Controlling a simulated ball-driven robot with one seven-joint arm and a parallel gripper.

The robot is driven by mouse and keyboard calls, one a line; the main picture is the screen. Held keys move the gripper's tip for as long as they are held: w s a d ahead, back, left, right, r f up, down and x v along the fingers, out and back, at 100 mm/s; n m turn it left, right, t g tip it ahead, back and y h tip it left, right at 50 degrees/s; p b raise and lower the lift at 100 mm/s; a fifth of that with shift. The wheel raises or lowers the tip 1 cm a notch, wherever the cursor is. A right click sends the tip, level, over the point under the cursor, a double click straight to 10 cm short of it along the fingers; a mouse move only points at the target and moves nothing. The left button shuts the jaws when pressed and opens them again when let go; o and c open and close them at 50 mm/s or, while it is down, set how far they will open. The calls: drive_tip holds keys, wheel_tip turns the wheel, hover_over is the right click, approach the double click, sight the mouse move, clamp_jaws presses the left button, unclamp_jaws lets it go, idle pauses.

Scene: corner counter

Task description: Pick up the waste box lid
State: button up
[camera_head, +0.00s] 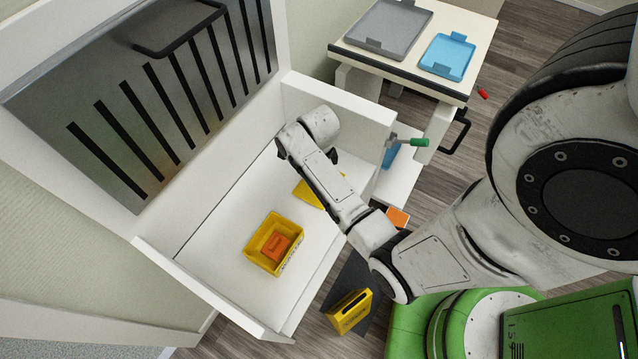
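A flat yellow piece (306,196), which looks like the waste box lid, lies on the white counter surface. My arm passes over it and hides part of it. An open yellow box (251,246) with dark lettering on its side stands to its left, with an orange item (277,247) inside. The end of my arm is above the counter, just beyond the lid in the picture. Of my gripper (308,155) only small dark parts show at either side of the wrist; its fingers are hidden. I cannot tell whether it touches anything.
A slatted metal panel (150,100) backs the counter, and a white side wall (340,105) bounds its right. A cart (405,75) holds a grey tray (388,28) and a blue tray (447,56). A yellow container (349,311) stands on the floor below. A green-handled tool (418,142) sticks out near the wall.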

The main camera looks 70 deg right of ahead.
drive_tip(key=shift+f, duration=0.3)
drive_tip(key=shift+c, duration=0.4)
clamp_jaws()
